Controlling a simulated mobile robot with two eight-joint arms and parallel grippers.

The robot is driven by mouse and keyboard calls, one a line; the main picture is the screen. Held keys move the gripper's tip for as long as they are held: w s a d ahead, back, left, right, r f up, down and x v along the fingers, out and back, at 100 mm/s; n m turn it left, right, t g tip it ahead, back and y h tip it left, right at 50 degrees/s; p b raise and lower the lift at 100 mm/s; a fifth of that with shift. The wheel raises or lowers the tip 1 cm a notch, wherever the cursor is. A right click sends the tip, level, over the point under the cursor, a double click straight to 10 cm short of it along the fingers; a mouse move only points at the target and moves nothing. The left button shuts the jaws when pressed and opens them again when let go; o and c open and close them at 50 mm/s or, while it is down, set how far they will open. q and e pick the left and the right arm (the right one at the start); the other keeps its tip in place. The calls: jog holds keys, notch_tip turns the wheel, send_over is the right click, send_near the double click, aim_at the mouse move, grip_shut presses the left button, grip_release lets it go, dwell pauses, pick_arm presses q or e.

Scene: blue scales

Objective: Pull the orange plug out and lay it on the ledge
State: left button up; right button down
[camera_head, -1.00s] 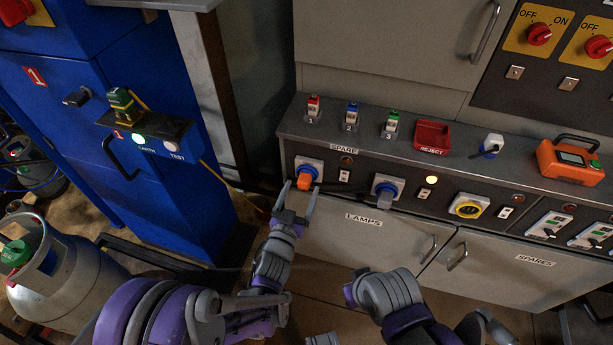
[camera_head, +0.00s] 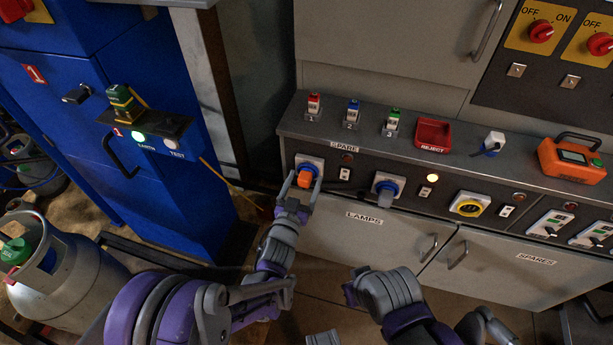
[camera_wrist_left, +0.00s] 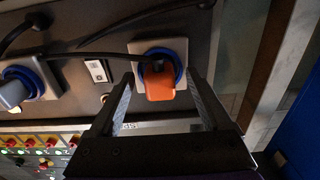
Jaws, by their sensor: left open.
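The orange plug (camera_head: 305,180) sits in a blue round socket on a white plate, at the left end of the dark front panel. It also shows in the left wrist view (camera_wrist_left: 159,84), with a black cable running from it to the left. My left gripper (camera_head: 302,184) is open, its two fingers reaching up on either side of the plug. In the left wrist view the fingers stand apart from the plug with gaps on both sides. The ledge (camera_head: 460,151) is the grey top above the panel.
On the ledge stand several small numbered holders, a red reject tray (camera_head: 433,134), a white plug (camera_head: 493,143) and an orange tester (camera_head: 572,159). A grey-blue plug (camera_head: 385,190) is in the socket to the right.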

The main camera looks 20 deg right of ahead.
aim_at(303, 185)
pick_arm(q)
jog(key=shift+b, duration=0.45)
dwell(0.6)
grip_shut()
dwell(0.4)
jog(key=shift+b+v, duration=1.1)
jog(key=shift+v, duration=1.9)
